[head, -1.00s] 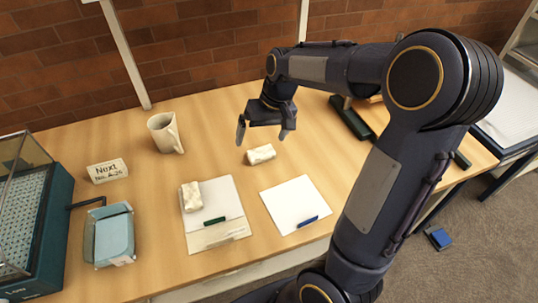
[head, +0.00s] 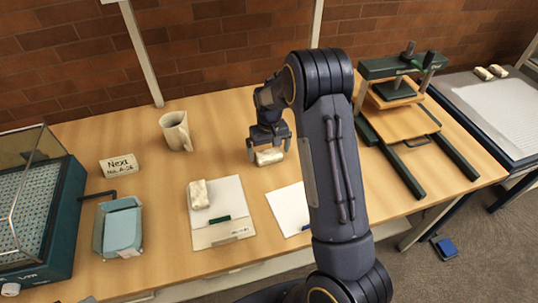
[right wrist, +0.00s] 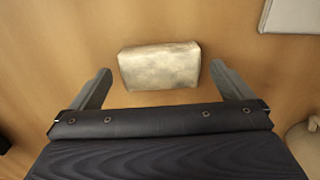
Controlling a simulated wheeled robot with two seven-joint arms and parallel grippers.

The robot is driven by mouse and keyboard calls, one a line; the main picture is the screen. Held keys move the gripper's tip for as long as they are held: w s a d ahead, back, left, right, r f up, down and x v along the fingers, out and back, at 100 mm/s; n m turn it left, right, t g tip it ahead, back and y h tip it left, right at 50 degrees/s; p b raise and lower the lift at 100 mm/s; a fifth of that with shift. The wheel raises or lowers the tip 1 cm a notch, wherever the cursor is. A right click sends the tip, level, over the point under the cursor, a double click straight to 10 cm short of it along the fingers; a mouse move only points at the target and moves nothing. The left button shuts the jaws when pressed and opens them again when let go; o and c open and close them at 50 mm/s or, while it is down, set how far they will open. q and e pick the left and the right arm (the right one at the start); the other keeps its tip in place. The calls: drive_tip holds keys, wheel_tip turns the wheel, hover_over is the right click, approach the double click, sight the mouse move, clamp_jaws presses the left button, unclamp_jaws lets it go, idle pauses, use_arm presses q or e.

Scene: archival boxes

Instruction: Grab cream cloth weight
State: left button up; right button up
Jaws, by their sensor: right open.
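A cream cloth weight (head: 270,157) lies on the wooden table, and my right gripper (head: 268,149) is just over it. In the right wrist view the same cream weight (right wrist: 160,67) lies between and slightly beyond the tips of the two open fingers, with wood showing on both sides. The right gripper (right wrist: 161,82) is open and empty. A second cream weight (head: 199,194) rests on a folder (head: 222,233) to the left, near a green marker. My left gripper is not in view.
A cream mug (head: 176,132) and a "Next" sign (head: 119,166) stand to the left. A white sheet (head: 286,207) is partly behind my arm. A green press (head: 405,120) stands at right.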

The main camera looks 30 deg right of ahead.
drive_tip(key=shift+f, duration=0.35)
drive_tip(key=shift+c, duration=0.4)
drive_tip(key=c, duration=1)
drive_tip(key=shift+c, duration=0.5)
drive_tip(key=shift+r, duration=0.1)
